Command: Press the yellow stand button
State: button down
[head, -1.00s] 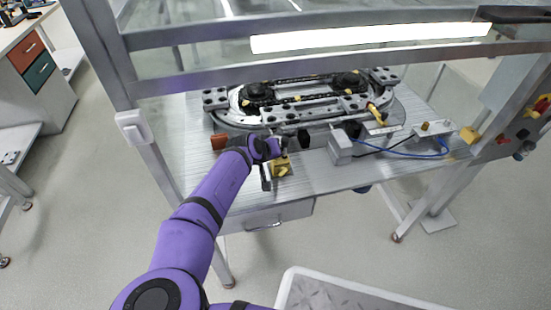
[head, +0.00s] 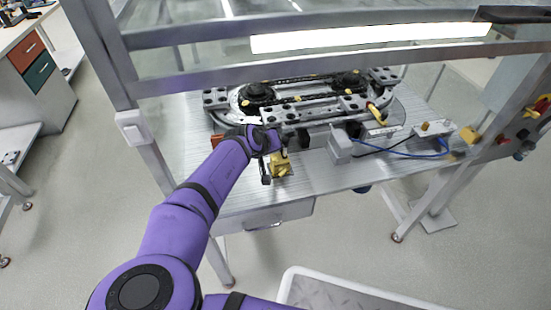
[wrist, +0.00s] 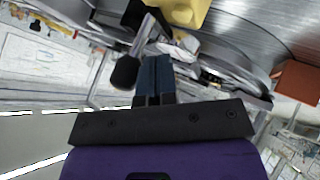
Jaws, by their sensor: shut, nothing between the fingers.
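A yellow block-like stand (head: 281,166) sits near the front edge of the metal table in the head view. Part of a yellow body (wrist: 186,10) shows at the top edge of the wrist view. I cannot make out the button on it. My gripper (head: 267,181) points down just left of the yellow stand, its dark fingers close beside it. The fingers (wrist: 155,62) are together and empty in the wrist view. Whether they touch the stand I cannot tell. My purple wrist covers the area behind it.
The ring track (head: 305,92) fills the back of the table (head: 225,192). An orange-brown block (wrist: 298,82) lies to one side. A grey box (head: 341,147) and a blue cable (head: 405,154) lie to the right. Frame bars (head: 330,72) cross above the table.

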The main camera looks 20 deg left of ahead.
aim_at(274, 158)
jog(key=shift+r, duration=1.75)
